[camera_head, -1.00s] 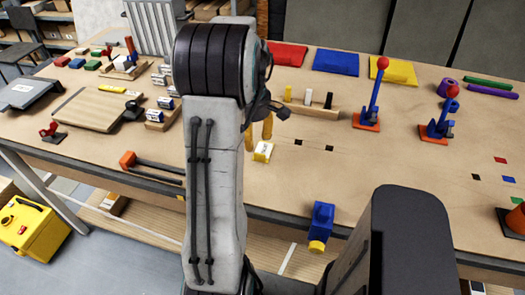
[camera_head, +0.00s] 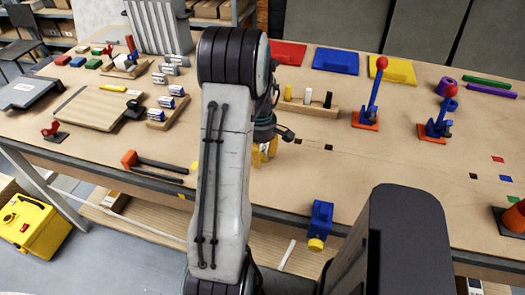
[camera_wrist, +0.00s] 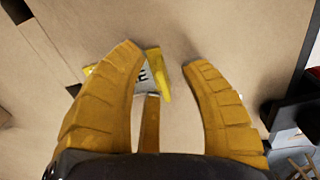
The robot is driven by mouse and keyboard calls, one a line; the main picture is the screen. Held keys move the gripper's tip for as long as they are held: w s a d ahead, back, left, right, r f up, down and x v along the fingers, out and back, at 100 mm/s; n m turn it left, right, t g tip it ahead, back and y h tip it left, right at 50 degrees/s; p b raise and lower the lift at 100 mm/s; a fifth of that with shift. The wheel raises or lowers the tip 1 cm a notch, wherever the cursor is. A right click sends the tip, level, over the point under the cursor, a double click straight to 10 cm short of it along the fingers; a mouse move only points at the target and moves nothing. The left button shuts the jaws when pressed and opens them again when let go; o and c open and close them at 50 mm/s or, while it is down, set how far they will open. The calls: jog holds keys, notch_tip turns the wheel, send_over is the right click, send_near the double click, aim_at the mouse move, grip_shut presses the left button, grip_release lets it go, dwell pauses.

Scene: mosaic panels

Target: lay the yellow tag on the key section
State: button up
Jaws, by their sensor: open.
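A small yellow piece with a white face and dark lettering, which looks like the yellow tag (camera_wrist: 160,84), lies on the table in the wrist view. My gripper (camera_wrist: 165,58) is open above the table, and the piece shows between its fingers, close to the left one, which hides part of it. I cannot tell whether they touch. In the head view my gripper (camera_head: 263,153) is partly behind my arm, and the piece is mostly hidden there. No area is plainly readable as the key section.
A wooden rack (camera_head: 307,107) with yellow, white and black pegs stands behind my gripper. Two red-knobbed levers (camera_head: 366,110) stand to its right. A blue and yellow block (camera_head: 320,225) is at the front edge. The table middle right is mostly clear.

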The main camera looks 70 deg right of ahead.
grip_shut()
dwell(0.4)
jog(key=shift+r, duration=0.15)
jog(key=shift+r, duration=0.55)
jog(key=r, duration=0.1)
jog(key=r+b, duration=0.1)
jog(key=r, duration=0.1)
jog(key=shift+s+a, duration=0.1)
jog(key=shift+s, duration=0.3)
jog(key=s+a+r+b, duration=0.1)
jog(key=s+a+r, duration=0.2)
jog(key=s+r, duration=0.3)
jog(key=s, duration=0.4)
jog(key=shift+s+r, duration=0.2)
jog(key=shift+r, duration=0.1)
